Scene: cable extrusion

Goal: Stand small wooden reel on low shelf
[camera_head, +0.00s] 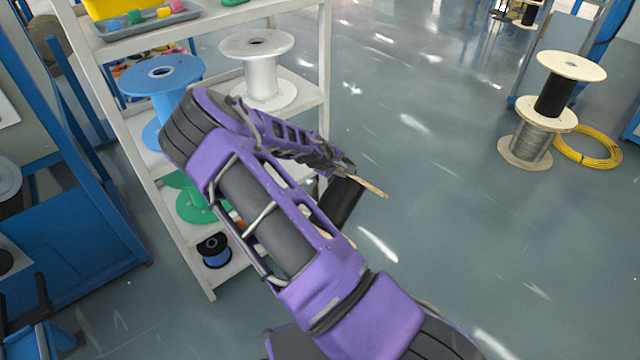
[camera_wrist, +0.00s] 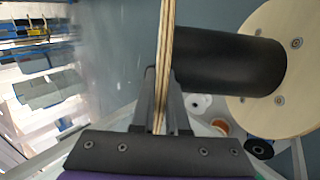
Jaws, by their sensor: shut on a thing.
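The small wooden reel has pale plywood flanges and a black winding. In the wrist view my gripper (camera_wrist: 163,100) is shut on the edge of one flange (camera_wrist: 167,40); the black winding (camera_wrist: 225,62) and the other round flange (camera_wrist: 285,75) extend to the right. In the head view the reel (camera_head: 341,203) hangs in the air right of the shelf unit, partly hidden by my arm. My gripper (camera_head: 346,170) is at its upper flange. The low shelf (camera_head: 228,273) is the white bottom board; my arm hides its right part.
A green reel (camera_head: 192,205) and a small black-and-blue reel (camera_head: 214,250) are low in the rack. A blue reel (camera_head: 160,78) and white reel (camera_head: 257,75) stand above. The rack's white post (camera_head: 325,60) is close to my gripper.

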